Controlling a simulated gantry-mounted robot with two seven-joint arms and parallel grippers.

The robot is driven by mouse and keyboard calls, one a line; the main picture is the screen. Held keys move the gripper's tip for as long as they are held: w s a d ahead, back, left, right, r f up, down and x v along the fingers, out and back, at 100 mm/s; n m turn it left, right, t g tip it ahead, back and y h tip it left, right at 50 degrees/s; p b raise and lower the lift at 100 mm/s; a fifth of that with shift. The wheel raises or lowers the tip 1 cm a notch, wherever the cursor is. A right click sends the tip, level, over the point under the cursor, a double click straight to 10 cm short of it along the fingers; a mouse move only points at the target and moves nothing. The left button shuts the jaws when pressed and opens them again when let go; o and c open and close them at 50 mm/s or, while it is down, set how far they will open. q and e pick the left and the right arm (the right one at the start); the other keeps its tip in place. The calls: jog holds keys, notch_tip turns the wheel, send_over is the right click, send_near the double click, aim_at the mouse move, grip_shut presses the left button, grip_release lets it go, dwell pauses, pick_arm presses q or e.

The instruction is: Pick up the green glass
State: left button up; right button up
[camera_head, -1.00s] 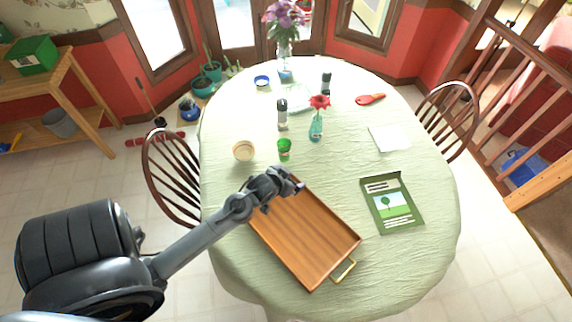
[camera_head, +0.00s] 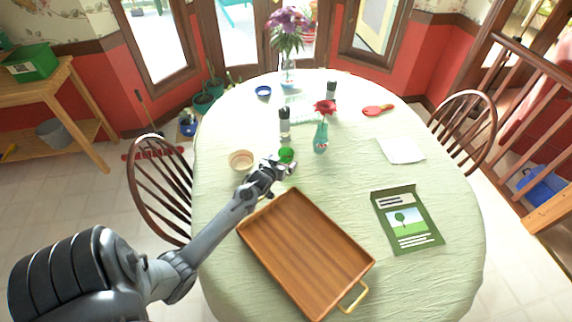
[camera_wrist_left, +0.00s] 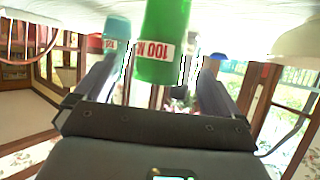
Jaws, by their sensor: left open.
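The green glass (camera_head: 287,154) stands on the table, left of the teal vase with a red flower (camera_head: 321,138). My left gripper (camera_head: 283,166) is just in front of it in the head view and hides its lower part. In the left wrist view the green glass (camera_wrist_left: 163,40) has a white label reading "100 M" and appears upside down. It shows between the two spread fingers of my left gripper (camera_wrist_left: 158,88). The gripper is open; I cannot tell whether a finger touches the glass. My right gripper is not in view.
A wooden tray (camera_head: 305,252) lies in front of the gripper. A beige bowl (camera_head: 241,159) stands left of the glass, and a dark-topped shaker (camera_head: 284,122) stands behind it. A green booklet (camera_head: 407,220) lies at right. The cloth right of the gripper is clear.

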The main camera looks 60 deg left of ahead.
aim_at(288, 154)
pick_arm(q)
jog(key=shift+b+x, duration=0.75)
jog(key=shift+x, duration=1.95)
jog(key=shift+r, duration=0.15)
jog(key=c, duration=1.1)
jog(key=shift+c, duration=0.2)
jog(key=shift+r, duration=0.1)
